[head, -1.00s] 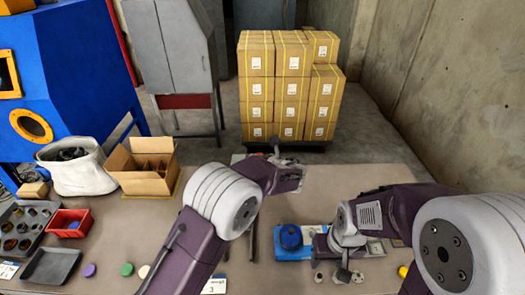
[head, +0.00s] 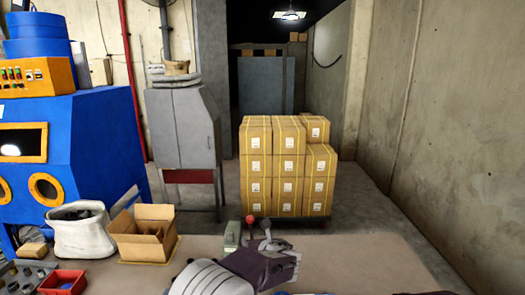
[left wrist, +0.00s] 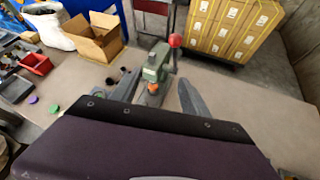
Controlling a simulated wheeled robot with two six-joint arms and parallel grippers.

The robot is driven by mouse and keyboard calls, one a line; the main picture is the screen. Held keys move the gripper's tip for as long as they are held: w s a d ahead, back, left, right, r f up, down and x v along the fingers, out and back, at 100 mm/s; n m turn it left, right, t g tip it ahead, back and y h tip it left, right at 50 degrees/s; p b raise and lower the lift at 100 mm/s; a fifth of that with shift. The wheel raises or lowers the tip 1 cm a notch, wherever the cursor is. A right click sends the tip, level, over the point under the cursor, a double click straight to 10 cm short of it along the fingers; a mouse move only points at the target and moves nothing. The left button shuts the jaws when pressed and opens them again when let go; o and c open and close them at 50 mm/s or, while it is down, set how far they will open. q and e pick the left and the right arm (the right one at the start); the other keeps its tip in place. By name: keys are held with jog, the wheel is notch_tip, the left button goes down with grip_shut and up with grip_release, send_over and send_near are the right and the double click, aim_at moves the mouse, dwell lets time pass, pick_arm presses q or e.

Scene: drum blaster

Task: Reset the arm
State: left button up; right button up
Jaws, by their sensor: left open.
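My left gripper (head: 268,243) is low in the middle of the head view, above the workbench (head: 350,262). In the left wrist view its two grey fingers (left wrist: 160,77) are spread, with nothing held between them. A green bench tool (left wrist: 156,68) with a red ball knob (left wrist: 175,40) shows beyond and between the fingers. In the head view the green tool (head: 232,236) and the red knob (head: 250,219) show just left of the gripper. Contact with the tool cannot be told. My right gripper is outside both views.
A blue blasting cabinet (head: 70,160) is at left. The bench's right side looks clear.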

pick_arm(q)
jog(key=s+a+f+n+g+y+b, duration=0.1)
jog(key=s+a+n+g+b, duration=0.2)
jog(key=a, duration=0.6)
jog(key=s+a+f+n+g+y+b, duration=0.15)
jog(key=s+a+n, duration=0.25)
jog(key=a, duration=0.5)
jog(key=s+a+f+n+g+h+b, duration=0.25)
jog(key=s+a+f+n, duration=0.25)
jog(key=s+f+n, duration=0.45)
jog(key=s+d+f+n+g+h, duration=0.1)
jog(key=s+d+f+n+h, duration=0.1)
jog(key=s+n, duration=0.6)
jog(key=s+d+f+n+g+h+b, duration=0.1)
jog(key=s+d+f+n, duration=0.3)
jog(key=s+n, duration=0.4)
jog(key=shift+s+d+f+n+g+h, duration=0.35)
jog(key=shift+d+n+g+h, duration=0.25)
jog(key=shift+n+h, duration=0.3)
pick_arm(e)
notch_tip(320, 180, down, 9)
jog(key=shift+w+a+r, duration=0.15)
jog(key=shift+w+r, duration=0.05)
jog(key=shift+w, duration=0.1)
